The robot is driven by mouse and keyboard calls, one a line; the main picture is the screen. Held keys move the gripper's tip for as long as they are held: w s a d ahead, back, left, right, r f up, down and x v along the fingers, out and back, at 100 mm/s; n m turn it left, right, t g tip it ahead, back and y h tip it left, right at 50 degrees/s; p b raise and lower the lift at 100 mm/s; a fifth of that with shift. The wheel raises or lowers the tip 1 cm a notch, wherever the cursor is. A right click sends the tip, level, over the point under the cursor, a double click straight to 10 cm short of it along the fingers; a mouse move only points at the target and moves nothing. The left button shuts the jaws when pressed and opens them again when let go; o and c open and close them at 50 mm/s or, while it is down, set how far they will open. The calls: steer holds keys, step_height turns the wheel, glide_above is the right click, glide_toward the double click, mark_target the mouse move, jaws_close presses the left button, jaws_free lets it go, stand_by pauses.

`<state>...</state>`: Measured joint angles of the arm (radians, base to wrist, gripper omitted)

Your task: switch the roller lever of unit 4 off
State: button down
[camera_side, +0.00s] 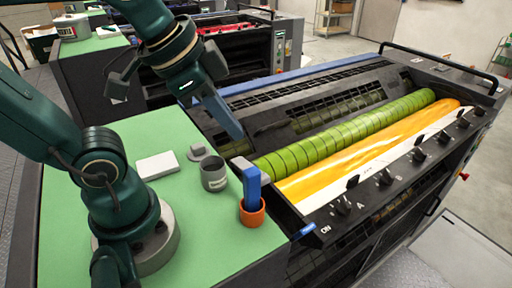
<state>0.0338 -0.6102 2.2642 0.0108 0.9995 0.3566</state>
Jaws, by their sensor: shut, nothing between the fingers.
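The nearest ink unit (395,215) has green-ringed rollers (345,137) and a roller coated in yellow-orange ink (375,150). No unit number is readable, so I cannot tell for sure that it is unit 4. A small blue-handled lever (303,231) sticks out at the unit's near left corner, beside a white "ON" label (325,229). It looks like the roller lever. My gripper (237,133) is shut and empty, pointing down above the unit's left end, up and to the left of the lever and apart from it.
Several small black knobs (419,155) line the front rail. On the green top (120,140) stand an orange cup (252,212) with a blue object, a grey cup (214,172) and a white block (157,165). A black handrail (440,60) edges the far end. Another unit with red rollers (235,45) stands behind.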

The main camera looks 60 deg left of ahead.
steer(key=w+d+m+g, duration=0.2)
steer(key=w+d+m, duration=0.5)
steer(key=w+m, duration=0.15)
steer(key=d+f+m+g, duration=0.3)
steer(key=d+f+m, duration=0.2)
steer(key=d+f, duration=0.4)
step_height(320, 180, down, 3)
steer(key=shift+w+d+r+g+y, duration=0.15)
steer(key=shift+w+d+g+y, duration=0.05)
steer(key=shift+w+g+y, duration=0.15)
